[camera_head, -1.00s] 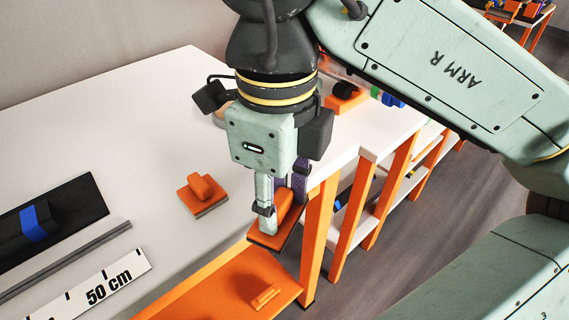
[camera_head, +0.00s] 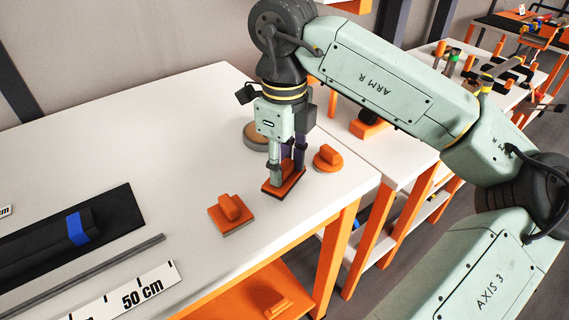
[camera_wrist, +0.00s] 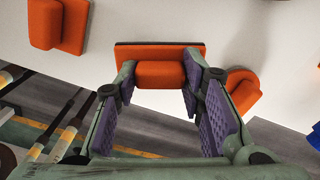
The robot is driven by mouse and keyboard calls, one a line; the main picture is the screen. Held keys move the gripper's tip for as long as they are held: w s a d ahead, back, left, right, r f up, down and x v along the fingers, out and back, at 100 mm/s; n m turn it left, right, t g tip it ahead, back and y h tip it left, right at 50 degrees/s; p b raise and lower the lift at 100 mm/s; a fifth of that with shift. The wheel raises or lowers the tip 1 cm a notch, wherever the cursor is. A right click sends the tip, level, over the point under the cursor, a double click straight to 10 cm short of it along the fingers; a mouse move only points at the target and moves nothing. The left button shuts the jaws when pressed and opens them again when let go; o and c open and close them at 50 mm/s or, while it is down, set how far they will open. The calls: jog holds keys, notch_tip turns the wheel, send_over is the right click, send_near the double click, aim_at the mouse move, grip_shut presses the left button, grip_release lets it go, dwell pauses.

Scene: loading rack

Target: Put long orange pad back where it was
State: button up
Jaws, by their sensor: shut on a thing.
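The long orange pad (camera_head: 284,188) is a flat orange rectangle with a dark underside and a raised orange grip block. My gripper (camera_head: 287,168) points down and is shut on that block, with the fingers on either side of it. In the wrist view the long orange pad (camera_wrist: 160,52) lies between the purple finger faces of my gripper (camera_wrist: 162,85). The pad is over the white tabletop (camera_head: 170,130), near its right end. I cannot tell whether it touches the surface or hangs just above it.
A square orange pad (camera_head: 226,218) lies to the left, and a round orange pad (camera_head: 328,158) close on the right. A round tan-topped thing (camera_head: 256,134) stands behind. A black case (camera_head: 70,236), grey bar (camera_head: 90,272) and ruler (camera_head: 125,297) lie at left. An orange shelf (camera_head: 240,293) is below.

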aim_at(285, 165)
jog(key=shift+f, duration=0.8)
jog(key=shift+f, duration=0.2)
jog(key=o, duration=1)
jog(key=shift+r, duration=0.1)
jog(key=shift+r+p, duration=0.3)
notch_tip(285, 165, up, 12)
jog(key=b, duration=0.1)
jog(key=shift+f, duration=0.15)
